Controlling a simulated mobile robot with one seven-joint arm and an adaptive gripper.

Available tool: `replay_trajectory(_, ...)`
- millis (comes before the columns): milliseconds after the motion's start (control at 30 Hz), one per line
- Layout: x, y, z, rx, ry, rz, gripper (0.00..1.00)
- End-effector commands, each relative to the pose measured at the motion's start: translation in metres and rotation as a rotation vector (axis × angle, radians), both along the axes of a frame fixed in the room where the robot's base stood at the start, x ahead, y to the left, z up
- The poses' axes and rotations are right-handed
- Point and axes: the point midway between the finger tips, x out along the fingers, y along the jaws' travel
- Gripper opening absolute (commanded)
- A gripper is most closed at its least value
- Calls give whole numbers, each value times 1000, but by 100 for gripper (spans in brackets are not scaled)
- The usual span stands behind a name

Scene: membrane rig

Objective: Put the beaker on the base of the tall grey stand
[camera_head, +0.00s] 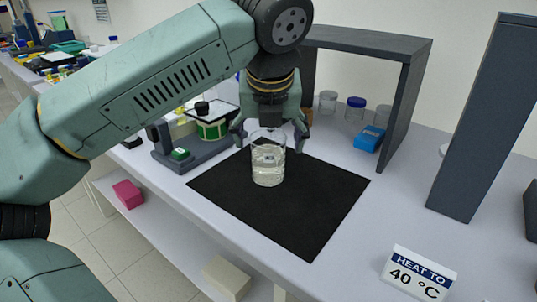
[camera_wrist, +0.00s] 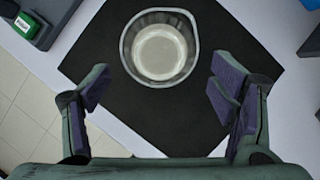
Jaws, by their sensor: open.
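The clear glass beaker (camera_head: 268,172), holding a pale liquid, stands upright on a black mat (camera_head: 310,225). In the wrist view the beaker (camera_wrist: 160,47) lies just beyond and between my fingertips. My gripper (camera_head: 270,138) is open, pointing down, with one finger on each side of the beaker's upper part and no clear contact. Its fingers also show in the wrist view (camera_wrist: 160,90).
A low grey device (camera_head: 205,150) with a green button stands left of the mat. A dark grey arch (camera_head: 395,110) stands behind it, with jars and a blue box (camera_head: 369,138) under it. A "HEAT TO 40 °C" sign (camera_head: 418,274) is at front right. The mat's front is clear.

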Motion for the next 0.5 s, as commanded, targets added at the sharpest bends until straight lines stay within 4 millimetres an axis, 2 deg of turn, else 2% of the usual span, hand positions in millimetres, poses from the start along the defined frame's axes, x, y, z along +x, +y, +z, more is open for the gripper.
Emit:
replay_trajectory(100, -9, 0, 20, 2, -2, 2, 78)
replay_trajectory(200, -15, 0, 31, 1, -1, 1, 78)
replay_trajectory(500, -19, -1, 41, 0, 1, 0, 78)
